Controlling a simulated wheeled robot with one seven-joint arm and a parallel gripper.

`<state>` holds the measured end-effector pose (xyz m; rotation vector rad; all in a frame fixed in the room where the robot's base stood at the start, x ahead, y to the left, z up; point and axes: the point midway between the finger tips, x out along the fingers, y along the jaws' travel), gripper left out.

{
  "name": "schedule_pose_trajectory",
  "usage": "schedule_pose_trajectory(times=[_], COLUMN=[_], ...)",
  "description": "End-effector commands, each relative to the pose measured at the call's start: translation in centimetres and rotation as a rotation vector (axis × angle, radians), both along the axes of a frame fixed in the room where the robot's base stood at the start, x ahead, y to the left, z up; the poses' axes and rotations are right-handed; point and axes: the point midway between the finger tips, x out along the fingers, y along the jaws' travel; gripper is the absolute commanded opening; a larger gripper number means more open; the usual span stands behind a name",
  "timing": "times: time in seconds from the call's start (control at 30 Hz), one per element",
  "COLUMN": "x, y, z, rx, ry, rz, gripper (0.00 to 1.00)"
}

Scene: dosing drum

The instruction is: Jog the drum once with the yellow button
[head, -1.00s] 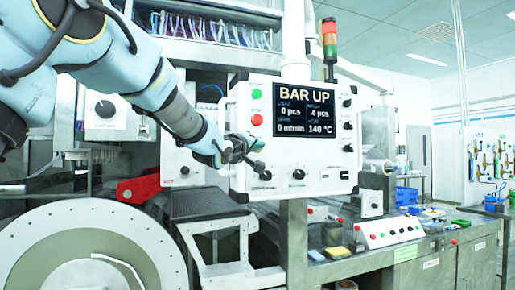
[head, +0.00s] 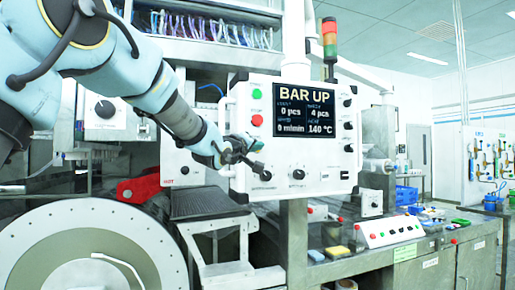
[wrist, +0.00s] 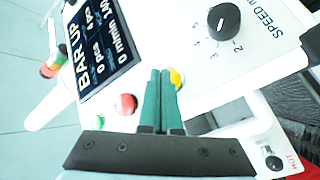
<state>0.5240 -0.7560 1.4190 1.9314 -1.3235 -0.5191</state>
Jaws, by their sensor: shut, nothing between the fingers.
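The yellow button (wrist: 177,78) is on the white control panel (wrist: 190,98), partly covered by my gripper in the wrist view. My gripper (wrist: 161,73) is shut and empty, its green fingers together, with their tips just beside the yellow button. Whether they touch it cannot be told. In the head view my gripper (head: 257,145) is at the panel's left part, below the red button (head: 257,120), and the yellow button is hidden. The panel's screen (head: 305,110) reads BAR UP, 0 pcs, 4 pcs, 0 m/min and 140 °C. The drum (head: 40,235) is at lower left.
The red button (wrist: 126,104) and green button (wrist: 98,123) are in line with the yellow one. A black speed knob (wrist: 224,21) is close by. A panel handle (wrist: 258,115) sticks out at the side. A second button box (head: 392,231) stands on the bench.

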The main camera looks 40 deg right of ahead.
Motion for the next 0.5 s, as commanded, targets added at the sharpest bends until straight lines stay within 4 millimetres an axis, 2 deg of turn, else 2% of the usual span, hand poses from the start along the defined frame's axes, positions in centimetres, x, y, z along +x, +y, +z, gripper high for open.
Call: schedule_pose_trajectory(times=[0.5], x=[0.49], y=[-0.21], z=[0.07], rx=[0.000], ry=[0.000], rz=[0.000], gripper=[0.00])
